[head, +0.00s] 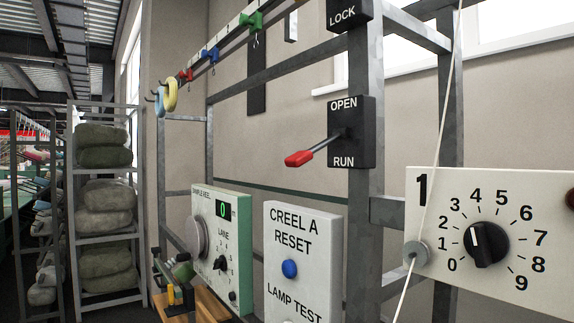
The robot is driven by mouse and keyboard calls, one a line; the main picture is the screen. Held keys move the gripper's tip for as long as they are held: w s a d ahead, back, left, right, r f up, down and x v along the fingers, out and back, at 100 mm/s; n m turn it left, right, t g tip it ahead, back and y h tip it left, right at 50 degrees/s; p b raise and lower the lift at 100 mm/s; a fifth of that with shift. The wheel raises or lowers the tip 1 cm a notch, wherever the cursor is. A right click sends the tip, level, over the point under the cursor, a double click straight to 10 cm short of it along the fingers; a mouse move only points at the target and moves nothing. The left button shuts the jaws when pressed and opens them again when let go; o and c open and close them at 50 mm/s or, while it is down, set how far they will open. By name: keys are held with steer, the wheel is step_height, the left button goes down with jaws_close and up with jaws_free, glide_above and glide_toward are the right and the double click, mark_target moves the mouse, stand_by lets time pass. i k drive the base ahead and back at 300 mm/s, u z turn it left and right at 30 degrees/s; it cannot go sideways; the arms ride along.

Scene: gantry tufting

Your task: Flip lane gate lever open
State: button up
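The lever is a metal rod with a red grip (298,159). It comes out of a black plate (363,150) fixed to a grey metal frame. The plate reads OPEN above the lever and RUN below it. The rod reaches left and toward me from its pivot, and its red grip sits low, near the height of the word RUN. Nothing touches the lever. My gripper is not in view.
A second black plate (342,14) marked LOCK is above. Below stand a CREEL A RESET box (305,235) with a blue button and a sample reel box (242,225). A numbered dial panel (425,277) is at right, crossed by a pale cord (438,130).

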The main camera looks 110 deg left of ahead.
mark_target(297, 160)
steer(key=u, duration=0.2)
steer(key=k, duration=0.35)
steer(key=u, duration=4.35)
